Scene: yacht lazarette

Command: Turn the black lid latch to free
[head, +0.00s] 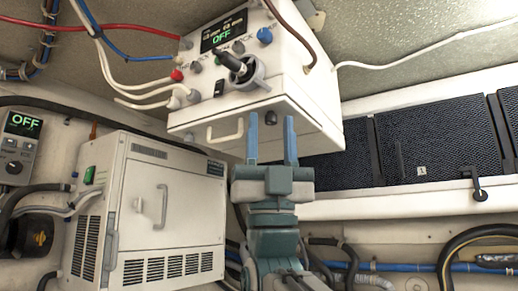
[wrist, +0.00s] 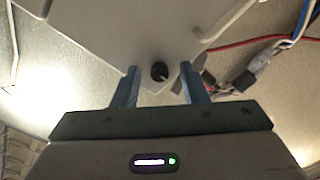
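A small black knob (wrist: 159,71), which looks like the lid latch, sits near the edge of a pale face of the white box, between my fingertips in the wrist view. In the head view a dark spot, likely the same knob (head: 270,117), shows on the lower edge of the white box (head: 318,105). My gripper (head: 271,125) points up at this edge with its two blue fingers apart. It is open and holds nothing. I cannot tell whether the fingers touch the knob. The knob's turned position is not clear.
A vented white cabinet (head: 150,205) stands lower left; dark mesh panels (head: 423,142) are right.

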